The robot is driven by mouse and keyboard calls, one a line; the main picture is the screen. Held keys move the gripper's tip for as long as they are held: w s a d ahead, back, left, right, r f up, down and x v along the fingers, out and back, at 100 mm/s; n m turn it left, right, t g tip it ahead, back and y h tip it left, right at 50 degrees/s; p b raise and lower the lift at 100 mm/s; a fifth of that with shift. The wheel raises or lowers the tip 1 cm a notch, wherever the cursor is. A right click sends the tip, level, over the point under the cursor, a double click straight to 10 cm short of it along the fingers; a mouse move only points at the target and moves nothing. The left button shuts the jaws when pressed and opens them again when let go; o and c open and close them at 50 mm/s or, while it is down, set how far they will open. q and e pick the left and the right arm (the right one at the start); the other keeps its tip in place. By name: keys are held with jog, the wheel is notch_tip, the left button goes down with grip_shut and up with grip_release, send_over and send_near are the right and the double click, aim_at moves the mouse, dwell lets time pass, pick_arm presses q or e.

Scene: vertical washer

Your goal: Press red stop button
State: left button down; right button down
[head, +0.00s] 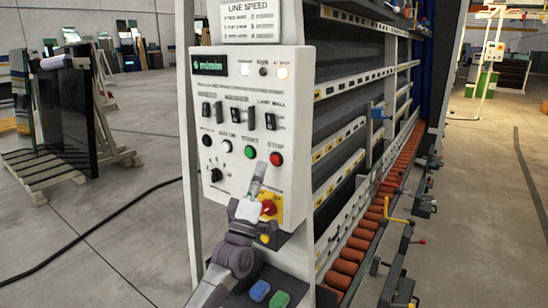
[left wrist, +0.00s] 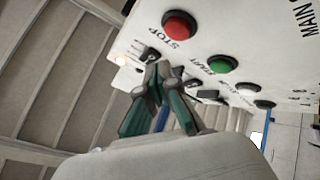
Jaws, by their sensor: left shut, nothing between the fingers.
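The red stop button (head: 276,159) is on the white control panel (head: 290,110), to the right of the green start button (head: 250,152). In the left wrist view the stop button (left wrist: 180,25) is large at the top, with "STOP" printed beside it. My left gripper (head: 261,166) is shut and empty, its fingertips just below and left of the stop button in the head view. In the left wrist view the fingertips (left wrist: 163,72) appear apart from the button, and nothing covers it. My right gripper is in neither view.
A red rotary switch on a yellow plate (head: 269,208) is below the stop button, close beside my left gripper. Black switches (head: 236,115) sit higher on the panel. The washer's orange rollers (head: 358,243) run back on the right. Open floor lies left.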

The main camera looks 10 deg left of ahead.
pick_arm(q)
jog(key=s, duration=0.1)
jog(key=s+a+p, duration=0.1)
jog(key=shift+s, duration=0.35)
dwell(0.4)
notch_tip(320, 180, down, 14)
jog(key=w+m+g, duration=0.2)
jog(key=g, duration=0.2)
jog(key=s+f+m+g+y, duration=0.15)
jog(key=s+f+g, duration=0.4)
jog(key=f, duration=1.25)
jog(key=s+f+m+g+y, duration=0.1)
jog(key=s+f+m+g, duration=0.45)
jog(key=f, duration=1.25)
jog(key=s+a+f+g, duration=0.2)
jog(key=s+f+g, duration=0.2)
jog(key=s+f, duration=1.5)
jog(key=s+f+m+g, duration=0.2)
jog(key=s+f+g, duration=0.1)
jog(key=s, duration=1.2)
jog(key=s+f+m+g+y, duration=0.1)
jog(key=s+f, duration=0.4)
jog(key=s, duration=1)
jog(key=a+m+g, duration=0.1)
jog(key=g, duration=0.1)
jog(key=shift+s+f+g, duration=0.2)
jog(key=shift+s+g, duration=0.2)
